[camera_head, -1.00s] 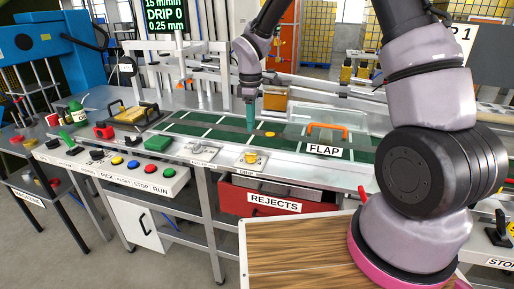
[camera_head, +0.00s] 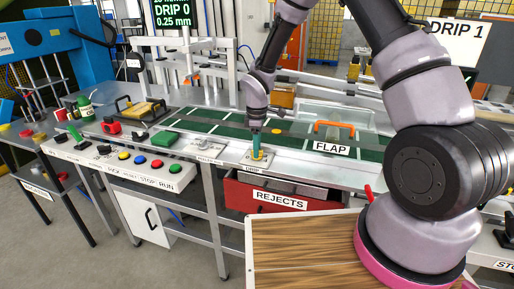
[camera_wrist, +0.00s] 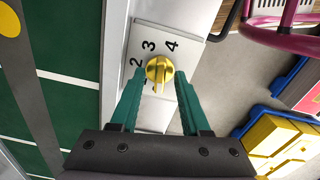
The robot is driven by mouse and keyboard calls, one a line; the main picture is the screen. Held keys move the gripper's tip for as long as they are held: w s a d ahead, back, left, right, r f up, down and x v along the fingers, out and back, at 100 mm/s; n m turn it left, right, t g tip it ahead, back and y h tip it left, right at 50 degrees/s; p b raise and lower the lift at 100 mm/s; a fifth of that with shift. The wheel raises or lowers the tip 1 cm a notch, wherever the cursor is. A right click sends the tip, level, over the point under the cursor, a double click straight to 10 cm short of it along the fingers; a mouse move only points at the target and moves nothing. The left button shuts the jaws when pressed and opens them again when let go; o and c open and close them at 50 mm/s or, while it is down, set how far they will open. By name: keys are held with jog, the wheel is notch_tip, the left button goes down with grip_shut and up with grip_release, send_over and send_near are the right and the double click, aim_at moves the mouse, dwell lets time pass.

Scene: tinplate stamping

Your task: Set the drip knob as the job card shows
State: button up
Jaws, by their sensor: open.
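The yellow drip knob (camera_wrist: 159,70) sits on a pale dial plate (camera_wrist: 190,43) with the numbers 2, 3 and 4 readable around it; the lower part of the plate is partly hidden by my fingers. In the head view the knob (camera_head: 262,155) is at the front edge of the line, above the rejects drawer. My gripper (camera_wrist: 160,78) is open, with one green fingertip on each side of the knob; I cannot tell whether they touch it. Which number the knob points to is unclear. The job card (camera_head: 456,38) reads DRIP 1. The screen (camera_head: 168,12) reads DRIP 0, 0.25 mm.
The green conveyor (camera_head: 220,128) runs behind the knob. The flap cover (camera_head: 335,130) with an orange handle is to the right. A row of coloured buttons (camera_head: 140,159) lies to the left. The red rejects drawer (camera_head: 240,194) is below. A wooden-topped surface (camera_head: 300,250) is in front.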

grip_shut()
jog(key=shift+m, duration=0.3)
jog(key=m, duration=0.4)
jog(key=shift+r+m, duration=0.1)
jog(key=shift+m, duration=2.5)
grip_release()
